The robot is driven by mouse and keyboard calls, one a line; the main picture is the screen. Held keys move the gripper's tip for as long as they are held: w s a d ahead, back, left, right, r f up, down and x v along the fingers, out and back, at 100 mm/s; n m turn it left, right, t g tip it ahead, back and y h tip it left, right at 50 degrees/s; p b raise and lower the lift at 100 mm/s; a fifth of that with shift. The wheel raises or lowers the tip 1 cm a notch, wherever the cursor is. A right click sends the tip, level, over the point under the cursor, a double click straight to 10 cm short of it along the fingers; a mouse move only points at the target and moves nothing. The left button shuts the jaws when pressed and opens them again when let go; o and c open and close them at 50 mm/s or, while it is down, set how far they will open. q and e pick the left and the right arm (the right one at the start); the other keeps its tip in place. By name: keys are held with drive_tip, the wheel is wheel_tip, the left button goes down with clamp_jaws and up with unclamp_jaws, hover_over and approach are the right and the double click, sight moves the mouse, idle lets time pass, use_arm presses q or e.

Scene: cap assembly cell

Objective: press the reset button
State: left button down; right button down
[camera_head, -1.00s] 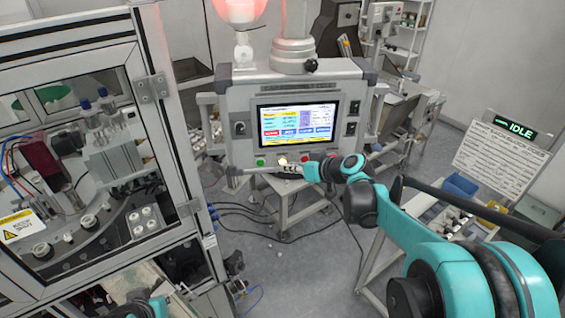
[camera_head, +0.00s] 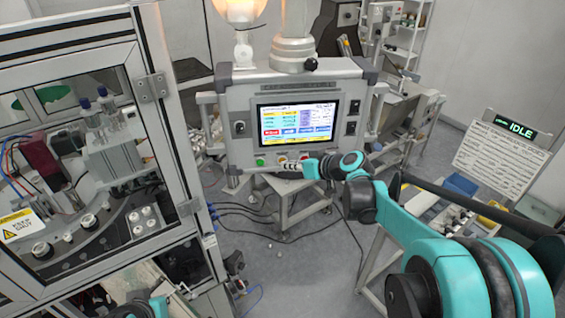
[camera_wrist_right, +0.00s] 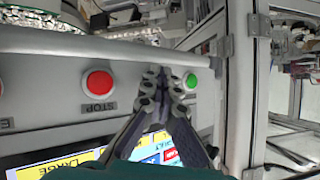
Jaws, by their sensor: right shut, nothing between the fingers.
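The control panel (camera_head: 240,100) stands in the middle of the head view with a row of buttons under its lit screen. A green button (camera_head: 259,161) is at the left of the row and a small, no longer brightly lit button (camera_head: 282,159) is to its right. My right gripper (camera_head: 283,168) is shut in front of this row. In the wrist view its fingertips (camera_wrist_right: 160,76) are between the green button (camera_wrist_right: 191,80) and the red STOP button (camera_wrist_right: 98,83), hiding the spot there. Contact cannot be told. My left gripper is out of view.
A framed machine cell (camera_head: 170,130) stands at the left. The signal lamp (camera_head: 240,10) above the panel glows warm orange-white. A sign reading IDLE (camera_head: 515,127) is at the right. Cables lie on the floor below the panel.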

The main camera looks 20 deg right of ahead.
idle(0.4)
drive_tip(key=shift+s+a, duration=0.1)
drive_tip(key=shift+s, duration=0.35)
drive_tip(key=shift+s+a, duration=0.2)
drive_tip(key=shift+s, duration=1.25)
drive_tip(key=shift+s+a, duration=0.15)
drive_tip(key=shift+s, duration=1.3)
drive_tip(key=s+f+m+g+h+b, duration=0.1)
drive_tip(key=s+f+h+b, duration=0.1)
drive_tip(key=s+f+b, duration=0.5)
drive_tip(key=s+f+m+g+h+b, duration=0.1)
drive_tip(key=s+f+h+b, duration=0.1)
drive_tip(key=s+f+b, duration=0.6)
drive_tip(key=s+a+f+m+g+h+b, duration=0.1)
drive_tip(key=s+f+b, duration=0.6)
drive_tip(key=f+b, duration=0.9)
wheel_tip(320, 180, down, 8)
drive_tip(key=shift+s+h, duration=0.4)
drive_tip(key=shift+h, duration=0.3)
